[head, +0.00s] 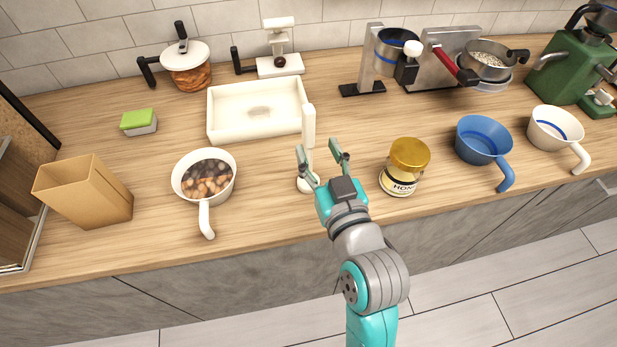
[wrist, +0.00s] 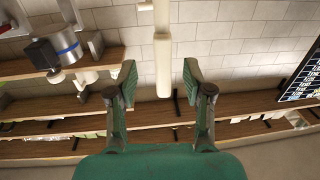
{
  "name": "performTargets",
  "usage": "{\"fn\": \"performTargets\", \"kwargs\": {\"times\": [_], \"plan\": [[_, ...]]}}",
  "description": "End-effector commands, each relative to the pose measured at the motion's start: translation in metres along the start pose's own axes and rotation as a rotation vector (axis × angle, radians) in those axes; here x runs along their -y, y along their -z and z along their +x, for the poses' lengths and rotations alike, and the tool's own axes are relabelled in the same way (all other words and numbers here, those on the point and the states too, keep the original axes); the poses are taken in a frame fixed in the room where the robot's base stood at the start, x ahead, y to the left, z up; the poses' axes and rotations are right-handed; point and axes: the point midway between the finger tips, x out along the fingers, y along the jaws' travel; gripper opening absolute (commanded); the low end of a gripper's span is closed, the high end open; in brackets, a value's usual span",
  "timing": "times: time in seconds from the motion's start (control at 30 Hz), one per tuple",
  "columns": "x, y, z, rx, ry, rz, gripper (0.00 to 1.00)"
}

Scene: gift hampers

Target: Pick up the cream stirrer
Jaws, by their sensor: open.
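The cream stirrer (head: 308,126) stands upright on the counter, with a thick handle at the top and a thin shaft. Its round foot (head: 302,187) is partly hidden behind my gripper. My gripper (head: 319,150) is open and empty, level above the counter at the stirrer. In the wrist view the cream stirrer (wrist: 163,66) hangs down from the top edge, and its thick end lies between the fingertips of my gripper (wrist: 160,76) in the picture. The fingers show clear space on both sides of it. I cannot tell how far ahead of the fingertips it is.
A honey jar (head: 404,166) stands close on the right. A white pot of dark and tan pieces (head: 187,189) is on the left. A cream tray (head: 228,132) lies behind. Blue (head: 476,153) and white (head: 537,134) handled cups stand farther right.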

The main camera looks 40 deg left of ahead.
Motion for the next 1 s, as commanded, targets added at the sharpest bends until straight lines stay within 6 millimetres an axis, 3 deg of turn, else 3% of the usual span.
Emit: {"fn": "performTargets", "kwargs": {"times": [0.43,0.77,0.97,1.0], "plan": [[0.004,0.007,0.048,-0.001,-0.001,-0.001,0.51],[0.004,0.006,0.053,0.0,-0.001,0.0,0.51],[0.004,0.006,0.053,0.0,-0.001,0.0,0.01],[0.004,0.006,0.053,0.0,-0.001,0.0,0.0]]}}
